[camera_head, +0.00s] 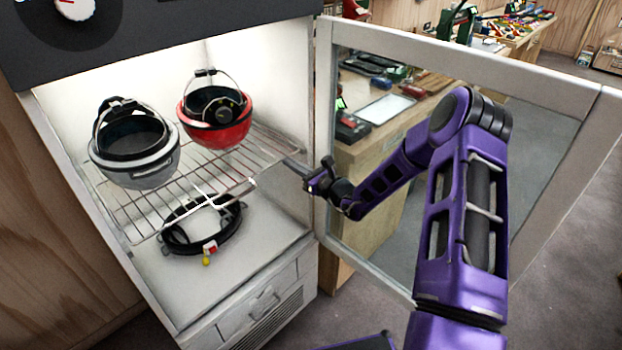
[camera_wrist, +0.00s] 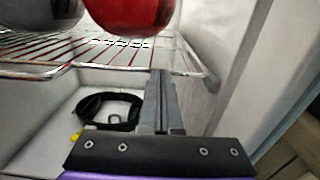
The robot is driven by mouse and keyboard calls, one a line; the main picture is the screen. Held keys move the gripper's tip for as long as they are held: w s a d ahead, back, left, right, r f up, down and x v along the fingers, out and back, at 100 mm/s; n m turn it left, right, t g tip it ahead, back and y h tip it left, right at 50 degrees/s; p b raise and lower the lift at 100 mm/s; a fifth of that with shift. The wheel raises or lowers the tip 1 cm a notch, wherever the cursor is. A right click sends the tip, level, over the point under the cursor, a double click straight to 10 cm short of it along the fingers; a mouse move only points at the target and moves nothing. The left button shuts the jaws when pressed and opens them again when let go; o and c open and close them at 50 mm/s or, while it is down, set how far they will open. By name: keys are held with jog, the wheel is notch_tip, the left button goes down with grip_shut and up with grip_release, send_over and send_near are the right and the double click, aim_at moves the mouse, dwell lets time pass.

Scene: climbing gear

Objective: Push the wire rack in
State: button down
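The wire rack (camera_head: 130,208) sits level inside the open white cabinet, with its front rim toward the open front. A grey helmet (camera_head: 135,150) and a red helmet (camera_head: 216,118) rest on it. In the wrist view, the rack's front rim (camera_wrist: 100,67) crosses the upper part, with the red helmet (camera_wrist: 130,14) above it. My gripper (camera_head: 288,164) is at the right front of the rack. In the wrist view its two fingers (camera_wrist: 160,85) lie together, with nothing visible between them. Their tips are close to the front rim; I cannot tell whether they touch it.
A black harness (camera_head: 175,240) with red and yellow parts lies on the cabinet floor below the rack. The glazed cabinet door (camera_head: 590,150) stands open to the right, behind my arm. A drawer front (camera_head: 262,300) is below. A cluttered workbench (camera_head: 370,150) shows through the door.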

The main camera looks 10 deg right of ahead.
aim_at(280, 155)
jog(key=x, duration=0.4)
jog(key=shift+w+a+b, duration=0.15)
jog(key=shift+a+b, duration=0.05)
jog(key=shift+b, duration=0.2)
jog(key=shift+w+r, duration=0.15)
jog(key=shift+r, duration=0.05)
jog(key=shift+r, duration=0.15)
